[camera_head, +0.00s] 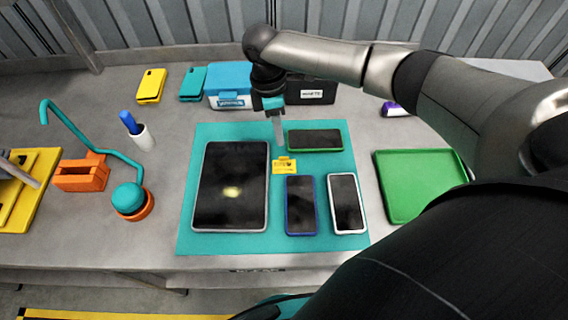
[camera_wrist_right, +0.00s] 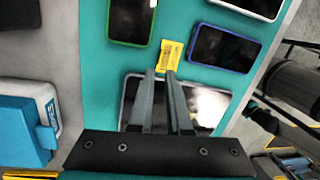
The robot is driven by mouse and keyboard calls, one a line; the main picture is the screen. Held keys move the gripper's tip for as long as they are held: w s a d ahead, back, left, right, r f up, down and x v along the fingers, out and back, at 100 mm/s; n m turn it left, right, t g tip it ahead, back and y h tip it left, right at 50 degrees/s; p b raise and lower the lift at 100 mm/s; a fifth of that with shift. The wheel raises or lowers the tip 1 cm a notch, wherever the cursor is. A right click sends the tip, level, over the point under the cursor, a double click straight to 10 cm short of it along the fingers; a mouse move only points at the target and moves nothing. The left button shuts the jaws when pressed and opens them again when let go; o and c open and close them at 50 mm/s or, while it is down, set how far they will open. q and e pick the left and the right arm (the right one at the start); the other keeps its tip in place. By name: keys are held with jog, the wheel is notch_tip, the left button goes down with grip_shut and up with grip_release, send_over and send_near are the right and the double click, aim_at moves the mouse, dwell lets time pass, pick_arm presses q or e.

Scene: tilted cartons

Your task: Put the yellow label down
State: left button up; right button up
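The yellow label (camera_head: 284,167) has a small tab and dark print. It appears to rest on the teal mat (camera_head: 190,240), between the tablet and the phones. It also shows just beyond my fingertips in the right wrist view (camera_wrist_right: 170,54). My right gripper (camera_head: 280,144) points down just behind the label, with its tips apart from it in the head view. In the wrist view its two fingers (camera_wrist_right: 161,75) have a narrow gap between them with nothing visibly held. My left gripper is not in view.
A tablet (camera_head: 232,187), a green phone (camera_head: 315,140), a blue phone (camera_head: 300,205) and a white phone (camera_head: 347,204) lie on the mat. A green tray (camera_head: 421,208) is at right. A blue box (camera_head: 231,86) and a black box (camera_head: 312,90) stand behind.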

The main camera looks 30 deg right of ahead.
aim_at(282, 160)
jog(key=f, duration=0.4)
jog(key=s+f, duration=0.1)
jog(key=f, duration=0.2)
jog(key=shift+f, duration=0.1)
jog(key=shift+c, duration=0.3)
grip_shut()
